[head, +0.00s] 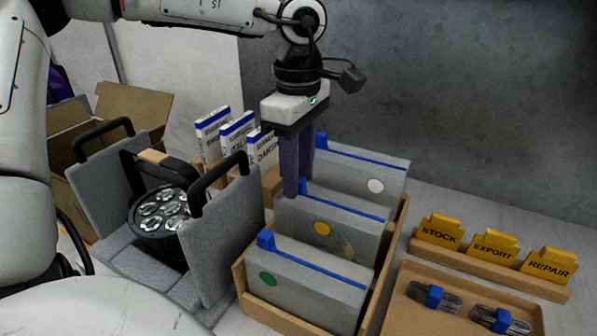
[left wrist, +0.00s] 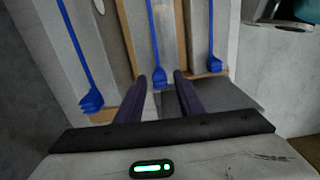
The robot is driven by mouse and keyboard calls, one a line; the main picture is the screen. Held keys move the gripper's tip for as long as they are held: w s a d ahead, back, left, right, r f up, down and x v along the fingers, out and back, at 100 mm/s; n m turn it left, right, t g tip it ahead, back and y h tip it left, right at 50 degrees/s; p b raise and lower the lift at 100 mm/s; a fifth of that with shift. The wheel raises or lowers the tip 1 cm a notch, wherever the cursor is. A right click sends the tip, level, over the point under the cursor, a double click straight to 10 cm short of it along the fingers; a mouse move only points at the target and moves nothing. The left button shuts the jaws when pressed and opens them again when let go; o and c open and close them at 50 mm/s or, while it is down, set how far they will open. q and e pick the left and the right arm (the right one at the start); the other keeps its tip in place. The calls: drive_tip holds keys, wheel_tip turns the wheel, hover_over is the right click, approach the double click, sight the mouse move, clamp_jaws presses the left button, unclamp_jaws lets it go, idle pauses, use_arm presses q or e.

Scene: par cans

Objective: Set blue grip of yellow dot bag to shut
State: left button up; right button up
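The yellow dot bag (head: 335,228) is a grey, clear-fronted bag standing in the middle of three in a wooden rack. A blue strip runs along its top, with a blue grip (left wrist: 159,78) at the strip's end near my gripper. My left gripper (head: 297,188) points down over that end, its purple fingers apart and empty. In the left wrist view the fingers (left wrist: 159,76) stand on either side of the grip's line; I cannot tell whether they touch it. In the head view a finger partly hides the grip. My right gripper is not in view.
The green dot bag (head: 300,287) stands in front and the white dot bag (head: 345,180) behind, with blue grips close by. A grey padded case with a par can (head: 160,218) is at left.

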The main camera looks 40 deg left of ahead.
use_arm(q)
drive_tip(key=shift+f, duration=0.1)
clamp_jaws()
drive_tip(key=shift+s+a, duration=0.15)
drive_tip(key=shift+a, duration=0.55)
unclamp_jaws()
wheel_tip(320, 180, up, 10)
drive_tip(key=shift+r, duration=0.2)
idle(0.7)
